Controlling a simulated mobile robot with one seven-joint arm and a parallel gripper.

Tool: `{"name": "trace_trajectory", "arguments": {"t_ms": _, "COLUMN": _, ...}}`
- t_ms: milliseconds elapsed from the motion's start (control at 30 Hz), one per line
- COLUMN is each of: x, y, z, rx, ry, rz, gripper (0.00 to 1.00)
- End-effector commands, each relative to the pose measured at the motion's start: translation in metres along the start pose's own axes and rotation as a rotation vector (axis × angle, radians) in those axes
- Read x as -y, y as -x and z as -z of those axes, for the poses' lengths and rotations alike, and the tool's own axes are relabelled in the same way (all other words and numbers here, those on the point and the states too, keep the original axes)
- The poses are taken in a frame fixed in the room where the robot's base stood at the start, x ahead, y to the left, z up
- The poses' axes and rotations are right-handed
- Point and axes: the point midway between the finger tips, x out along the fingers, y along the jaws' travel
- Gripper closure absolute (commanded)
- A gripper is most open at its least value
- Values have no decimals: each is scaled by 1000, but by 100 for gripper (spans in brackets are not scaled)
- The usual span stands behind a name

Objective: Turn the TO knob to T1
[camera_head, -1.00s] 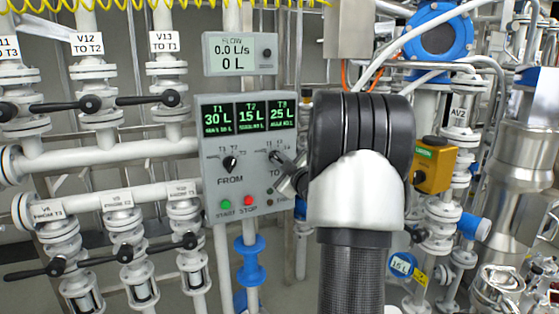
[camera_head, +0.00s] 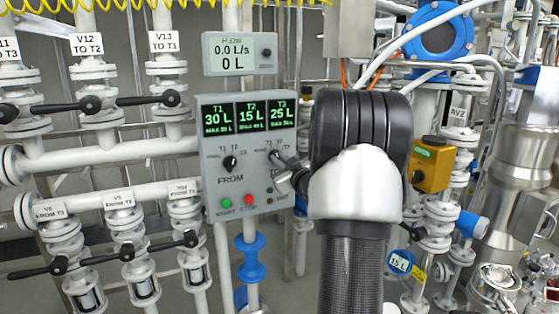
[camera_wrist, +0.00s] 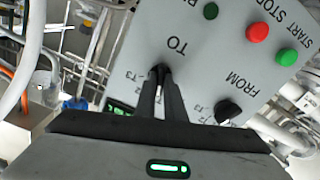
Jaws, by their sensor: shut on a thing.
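The grey control panel (camera_head: 210,188) stands at the middle of the head view. Its TO knob (camera_wrist: 158,70) is in the wrist view, where the panel appears upside down. My gripper (camera_wrist: 162,80) is shut on the TO knob, with one dark finger on each side of it. The fingers hide much of the knob, so I cannot tell which mark it points to. In the head view my gripper (camera_head: 277,157) reaches the panel from the right and covers part of the TO dial. The FROM knob (camera_head: 230,163) is to the left and free; it also shows in the wrist view (camera_wrist: 228,112).
Green START (camera_head: 227,202) and red STOP (camera_head: 250,200) buttons sit below the knobs. The panel display (camera_head: 248,116) reads T1 30 L, T2 15 L and T3 25 L. The flow meter (camera_head: 240,54) above reads 0.0 L/s. Pipes with black-handled valves stand left.

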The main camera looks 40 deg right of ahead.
Motion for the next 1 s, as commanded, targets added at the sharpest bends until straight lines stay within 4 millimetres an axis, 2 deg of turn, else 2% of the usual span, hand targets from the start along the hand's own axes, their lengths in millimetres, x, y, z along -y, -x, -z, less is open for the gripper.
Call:
{"name": "trace_trajectory", "arguments": {"t_ms": 233, "x": 0, "y": 0, "z": -2, "rx": 2, "ry": 0, "rz": 1, "gripper": 100}}
{"name": "trace_trajectory", "arguments": {"t_ms": 267, "x": 0, "y": 0, "z": -2, "rx": 2, "ry": 0, "rz": 1, "gripper": 87}}
{"name": "trace_trajectory", "arguments": {"t_ms": 367, "x": 0, "y": 0, "z": -1, "rx": 2, "ry": 1, "rz": 1, "gripper": 72}}
{"name": "trace_trajectory", "arguments": {"t_ms": 633, "x": 0, "y": 0, "z": -1, "rx": 1, "ry": 1, "rz": 0, "gripper": 72}}
{"name": "trace_trajectory", "arguments": {"t_ms": 767, "x": -1, "y": 7, "z": 0, "rx": 2, "ry": 2, "rz": -1, "gripper": 72}}
{"name": "trace_trajectory", "arguments": {"t_ms": 867, "x": -2, "y": 22, "z": 0, "rx": 2, "ry": 2, "rz": -3, "gripper": 72}}
{"name": "trace_trajectory", "arguments": {"t_ms": 1000, "x": -1, "y": 54, "z": 0, "rx": 3, "ry": 2, "rz": -2, "gripper": 72}}
